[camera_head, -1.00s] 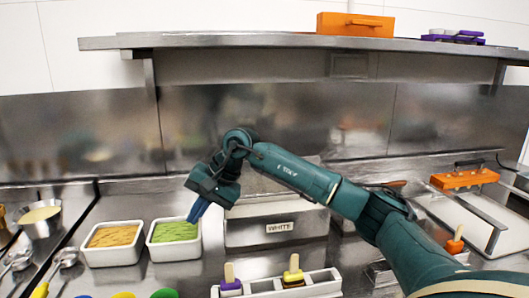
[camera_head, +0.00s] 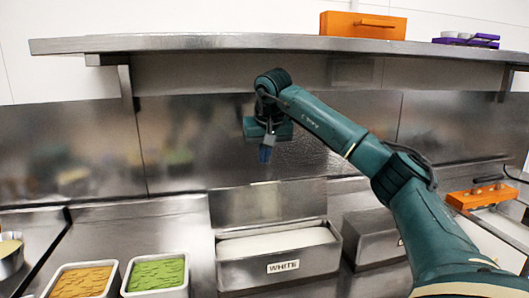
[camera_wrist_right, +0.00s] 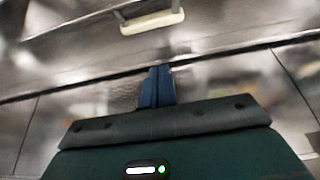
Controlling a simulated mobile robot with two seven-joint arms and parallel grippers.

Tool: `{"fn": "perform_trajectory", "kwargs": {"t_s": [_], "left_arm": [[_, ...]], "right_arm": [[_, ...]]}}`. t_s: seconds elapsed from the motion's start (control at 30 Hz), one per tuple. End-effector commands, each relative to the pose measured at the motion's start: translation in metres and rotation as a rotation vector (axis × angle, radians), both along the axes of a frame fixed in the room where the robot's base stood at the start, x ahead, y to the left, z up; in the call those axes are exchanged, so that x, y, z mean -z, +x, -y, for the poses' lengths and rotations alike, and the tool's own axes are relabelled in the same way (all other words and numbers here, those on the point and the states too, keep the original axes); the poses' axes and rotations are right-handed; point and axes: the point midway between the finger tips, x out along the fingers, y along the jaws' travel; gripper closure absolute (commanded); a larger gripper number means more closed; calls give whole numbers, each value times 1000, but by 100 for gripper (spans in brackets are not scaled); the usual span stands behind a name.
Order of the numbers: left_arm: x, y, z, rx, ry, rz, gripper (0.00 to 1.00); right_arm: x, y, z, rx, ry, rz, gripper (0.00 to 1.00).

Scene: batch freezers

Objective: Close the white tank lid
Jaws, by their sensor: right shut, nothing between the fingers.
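The white tank (camera_head: 235,272) is a steel box with a "WHITE" label (camera_head: 283,266) on its front, at the lower middle of the head view. Its top is open and pale white content (camera_head: 275,242) shows inside. Its steel lid (camera_head: 268,204) stands raised at the back of the tank. My right gripper (camera_head: 265,154) is shut and empty, with blue fingertips pointing down. It shows above the lid in the picture; I cannot tell its exact depth. The shut fingertips (camera_wrist_right: 157,87) also show in the wrist view. My left gripper is not in view.
Trays of orange (camera_head: 80,282) and green (camera_head: 157,274) food stand left of the tank. Another steel tank (camera_head: 372,240) stands to its right, partly behind my arm. A shelf (camera_head: 200,43) with an orange box (camera_head: 362,25) runs overhead, close above my wrist.

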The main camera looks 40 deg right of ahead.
Motion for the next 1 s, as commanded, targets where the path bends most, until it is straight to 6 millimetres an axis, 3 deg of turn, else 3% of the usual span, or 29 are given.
{"fn": "perform_trajectory", "kwargs": {"t_s": [0.3, 0.6, 1.0], "left_arm": [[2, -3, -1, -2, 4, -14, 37], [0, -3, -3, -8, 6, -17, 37], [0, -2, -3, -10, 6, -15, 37]], "right_arm": [[65, 25, 14, 0, 1, -4, 100], [53, -5, -2, -2, 1, 1, 100], [52, -10, -6, -1, 2, 1, 100]]}}
